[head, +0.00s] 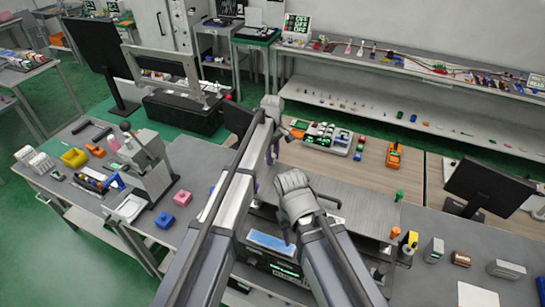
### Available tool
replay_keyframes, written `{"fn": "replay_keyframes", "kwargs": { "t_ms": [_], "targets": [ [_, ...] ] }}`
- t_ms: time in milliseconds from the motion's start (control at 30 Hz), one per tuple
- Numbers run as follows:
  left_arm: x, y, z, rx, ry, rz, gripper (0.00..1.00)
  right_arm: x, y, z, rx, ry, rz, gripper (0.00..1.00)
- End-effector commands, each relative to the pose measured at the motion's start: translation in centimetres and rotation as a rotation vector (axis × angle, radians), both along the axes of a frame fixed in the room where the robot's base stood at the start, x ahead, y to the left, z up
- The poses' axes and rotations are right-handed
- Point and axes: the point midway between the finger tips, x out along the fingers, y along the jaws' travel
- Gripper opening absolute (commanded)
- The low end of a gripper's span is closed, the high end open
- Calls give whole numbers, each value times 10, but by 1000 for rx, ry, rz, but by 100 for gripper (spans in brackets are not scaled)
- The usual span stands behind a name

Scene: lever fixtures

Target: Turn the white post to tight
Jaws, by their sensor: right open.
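I cannot make out for certain which thing is the white post. My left gripper (272,151) is the higher one, at the middle of the picture over the bench, and its fingers point down. It is too small and too hidden by its own arm to tell whether it is open or shut. My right gripper (299,216) is lower and a little to the right, above the grey bench top. It is open, and I see nothing between its fingers. My arms hide part of the bench beneath them.
An orange device (394,156) lies on the wooden bench top. A dark monitor (487,186) stands at right. Small bottles and boxes stand at lower right.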

Motion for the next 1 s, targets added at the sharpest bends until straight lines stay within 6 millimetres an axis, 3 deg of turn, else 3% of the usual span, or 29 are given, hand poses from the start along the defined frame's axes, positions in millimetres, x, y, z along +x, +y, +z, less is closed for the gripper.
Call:
{"fn": "replay_keyframes", "kwargs": {
  "t_ms": [33,300,733,1000],
  "targets": [
    [0,0,0,0,0,0,29,0,0,0,0,0,0,50],
    [0,0,0,0,0,0,0,0,0,0,0,0,0,50],
    [0,0,0,0,0,-14,0,0,0,0,0,0,0,50],
    [0,0,0,0,0,-146,0,0,0,0,0,0,0,50]
  ]
}}
